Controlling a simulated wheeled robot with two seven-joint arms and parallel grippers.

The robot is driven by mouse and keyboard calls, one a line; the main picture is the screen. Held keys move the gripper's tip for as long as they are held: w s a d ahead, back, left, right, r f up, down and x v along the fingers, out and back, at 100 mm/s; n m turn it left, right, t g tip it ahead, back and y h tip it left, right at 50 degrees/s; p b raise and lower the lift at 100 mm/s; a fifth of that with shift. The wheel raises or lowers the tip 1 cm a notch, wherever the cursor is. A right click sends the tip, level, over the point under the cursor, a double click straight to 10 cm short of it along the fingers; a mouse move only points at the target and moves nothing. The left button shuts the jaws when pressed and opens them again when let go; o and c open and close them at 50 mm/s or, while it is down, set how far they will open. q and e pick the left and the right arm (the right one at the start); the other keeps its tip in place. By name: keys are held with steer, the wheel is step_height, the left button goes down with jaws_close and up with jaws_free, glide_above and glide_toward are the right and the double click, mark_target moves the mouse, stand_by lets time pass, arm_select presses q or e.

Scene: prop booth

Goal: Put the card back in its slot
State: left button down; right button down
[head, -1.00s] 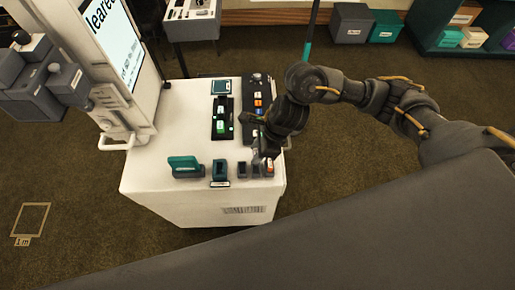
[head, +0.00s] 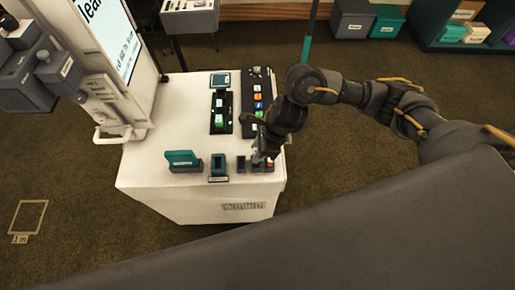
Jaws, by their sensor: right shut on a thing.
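My right gripper (head: 262,158) is low over the front right corner of the white cabinet top (head: 160,138), beside the small grey and orange-marked blocks there. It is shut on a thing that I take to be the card. The gripper and wrist hide that thing, so its shape and any contact with a slot cannot be told. A teal upright piece (head: 182,158) in a grey base stands at the front left of the top. A teal and grey holder (head: 218,168) with a dark opening is to its right. My left gripper is not in view.
A black panel of coloured buttons (head: 257,100) and a dark tray with green-lit pieces (head: 221,112) lie behind the gripper. A tall screen (head: 108,35) rises at the left. Grey and teal boxes (head: 387,20) stand on the floor behind. The cabinet's left front is clear.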

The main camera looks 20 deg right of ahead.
steer(key=shift+f, duration=0.1)
stand_by(0.3)
steer(key=shift+b, duration=0.4)
steer(key=shift+f, duration=0.1)
steer(key=shift+f+b, duration=0.15)
steer(key=shift+b, duration=0.3)
steer(key=shift+f, duration=0.15)
stand_by(0.5)
steer(key=shift+f+b, duration=0.6)
steer(key=shift+b, duration=0.3)
steer(key=shift+f, duration=0.1)
steer(key=shift+f+b, duration=0.55)
steer(key=shift+b, duration=0.2)
